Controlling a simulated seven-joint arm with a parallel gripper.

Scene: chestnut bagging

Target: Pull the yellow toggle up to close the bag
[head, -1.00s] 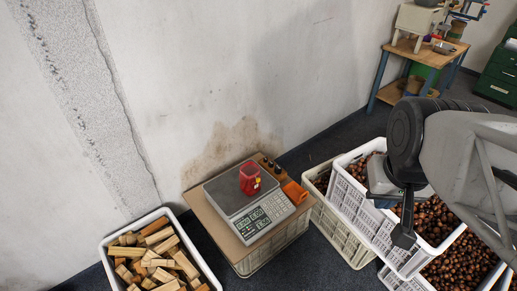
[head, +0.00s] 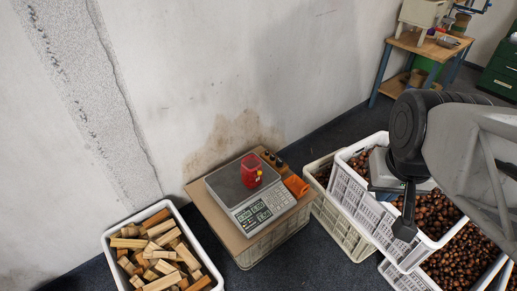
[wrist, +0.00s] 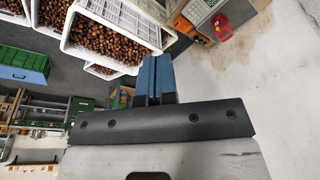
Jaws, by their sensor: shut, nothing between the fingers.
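The red bag (head: 251,170) stands on the plate of the scale (head: 243,187), with a small yellow toggle (head: 259,174) on its right side. In the wrist view the red bag (wrist: 222,27) is small, near the top right. My gripper (head: 404,230) is over the chestnut crates, well to the right of the bag and apart from it. In the wrist view the two blue fingertips of my gripper (wrist: 156,76) lie together with nothing between them.
White crates of chestnuts (head: 352,205) stand right of the scale. An orange item (head: 296,186) lies on the board beside it. A crate of wood blocks (head: 208,262) is at the lower left. A workbench (head: 433,43) stands at the back right. The wall is behind the scale.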

